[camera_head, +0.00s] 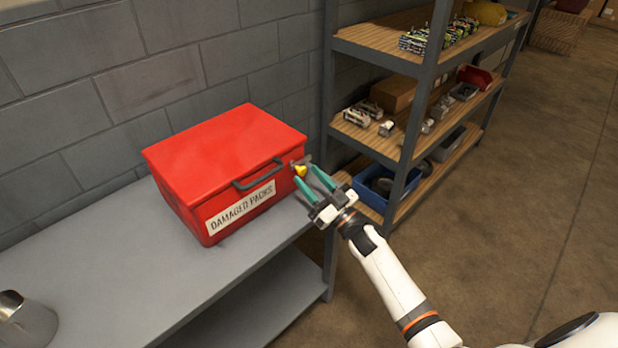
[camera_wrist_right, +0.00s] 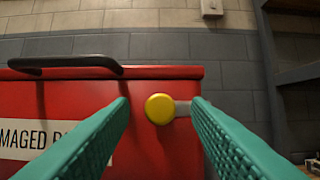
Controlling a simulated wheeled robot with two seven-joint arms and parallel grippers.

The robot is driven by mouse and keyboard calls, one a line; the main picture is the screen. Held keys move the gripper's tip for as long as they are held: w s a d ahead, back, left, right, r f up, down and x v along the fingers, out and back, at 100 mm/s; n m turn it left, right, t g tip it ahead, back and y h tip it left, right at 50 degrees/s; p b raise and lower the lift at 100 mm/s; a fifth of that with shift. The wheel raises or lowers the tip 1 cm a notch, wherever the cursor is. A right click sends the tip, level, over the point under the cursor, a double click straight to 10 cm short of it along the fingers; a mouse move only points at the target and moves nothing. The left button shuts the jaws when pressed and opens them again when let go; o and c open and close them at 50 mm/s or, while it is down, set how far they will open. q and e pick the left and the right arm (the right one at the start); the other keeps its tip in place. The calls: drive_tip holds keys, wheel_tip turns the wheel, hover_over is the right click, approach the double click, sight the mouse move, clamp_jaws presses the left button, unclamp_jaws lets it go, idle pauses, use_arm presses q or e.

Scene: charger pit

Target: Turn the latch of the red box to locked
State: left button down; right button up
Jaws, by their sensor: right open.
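The red box (camera_head: 225,160) with a "DAMAGED PACKS" label stands shut on the grey bench, against the block wall. Its latch (camera_head: 300,170) has a yellow knob and a grey tab at the right end of the front. In the right wrist view the yellow knob (camera_wrist_right: 160,109) lies between my finger tips, with the grey tab pointing right from it. My right gripper (camera_head: 317,178) is open, its green fingers on either side of the knob; contact cannot be told. The red box also fills the lower left of the wrist view (camera_wrist_right: 150,150). My left gripper is out of view.
The grey bench (camera_head: 120,260) is mostly bare, with a metal cup (camera_head: 25,322) at its left front. A metal shelf rack (camera_head: 405,150) stands right of the box, holding a blue bin (camera_head: 372,188) and small parts. Open floor lies to the right.

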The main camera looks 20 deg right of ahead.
drive_tip(key=shift+w+a+r, duration=0.2)
drive_tip(key=shift+w, duration=0.25)
drive_tip(key=c, duration=0.9)
drive_tip(key=shift+c, duration=0.2)
